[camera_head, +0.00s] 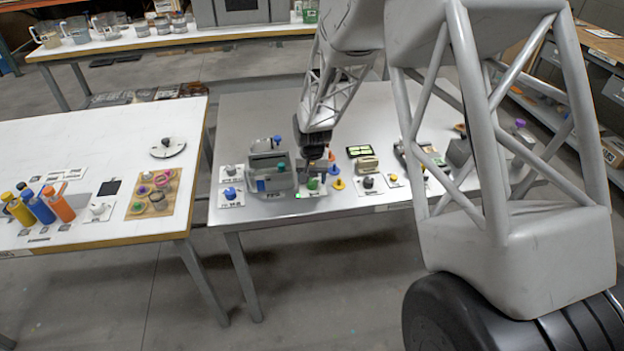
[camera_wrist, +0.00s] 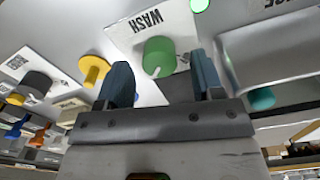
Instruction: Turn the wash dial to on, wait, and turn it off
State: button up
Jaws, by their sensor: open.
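The wash dial (camera_wrist: 160,54) is a round green knob with a white mark at its lower edge in the wrist view. It sits on a white plate (camera_wrist: 133,40) lettered WASH. The dial also shows as a small green knob (camera_head: 313,184) in the head view, at the front of the metal table. My gripper (camera_wrist: 160,62) is open and empty, with one dark finger to each side of the dial in the wrist view. In the head view my gripper (camera_head: 314,168) is just above and behind the dial. The gap between fingers and dial is hard to judge.
A green light (camera_wrist: 200,4) glows near the plate's corner. A yellow knob (camera_wrist: 94,70) stands beside the plate. A grey machine (camera_head: 272,174) is left of the dial, and a black knob (camera_head: 368,181) is to the right. The table's front edge is close.

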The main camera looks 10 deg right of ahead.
aim_at(312, 180)
notch_tip(312, 180, up, 7)
jog(key=shift+f, duration=0.15)
dwell(0.7)
jog(key=shift+s+r, duration=0.3)
jog(key=shift+r, duration=0.15)
jog(key=s+d+r+n+t, duration=0.1)
jog(key=s+d+r, duration=0.1)
jog(key=s+r, duration=1)
jog(key=s+d+r+n+t, duration=0.1)
jog(key=s+d+r, duration=0.1)
jog(key=s+r, duration=0.95)
jog(key=s+d+f, duration=0.1)
jog(key=s+f, duration=0.1)
jog(key=s, duration=1.3)
jog(key=shift+t, duration=0.3)
